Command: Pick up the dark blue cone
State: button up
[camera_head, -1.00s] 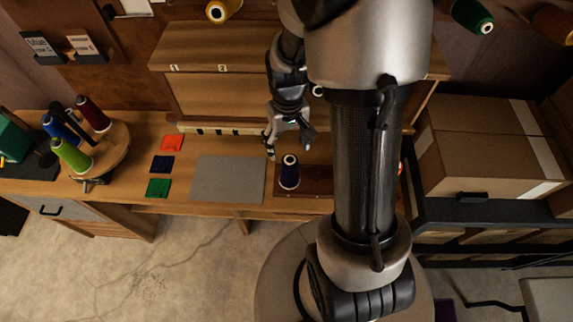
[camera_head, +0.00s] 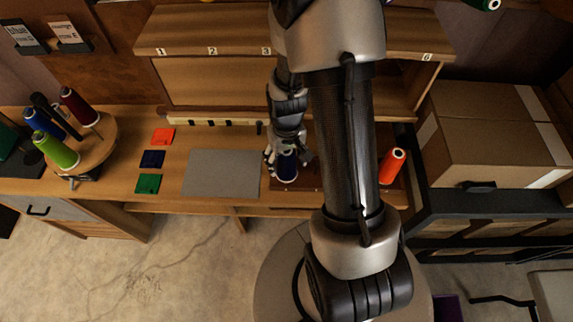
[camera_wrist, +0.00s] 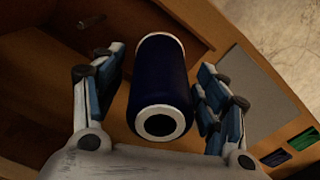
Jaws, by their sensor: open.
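The dark blue cone (camera_head: 287,168) stands on a brown board (camera_head: 308,187) at the front of the workbench, partly covered by my gripper (camera_head: 288,160) in the head view. In the wrist view the cone (camera_wrist: 161,85) lies between the two spread fingers of my gripper (camera_wrist: 160,92). Its end with a dark hole faces the camera. A gap shows on the left side between finger and cone; the right finger is closer to it. My gripper is open around the cone.
A grey mat (camera_head: 222,174) and orange, blue and green cloth squares (camera_head: 152,159) lie to the left. A round stand (camera_head: 98,146) holds several cones at far left. An orange cone (camera_head: 392,165) stands right of my arm.

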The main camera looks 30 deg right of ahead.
jog(key=shift+r, duration=0.1)
jog(key=c, duration=1.3)
jog(key=shift+c, duration=0.2)
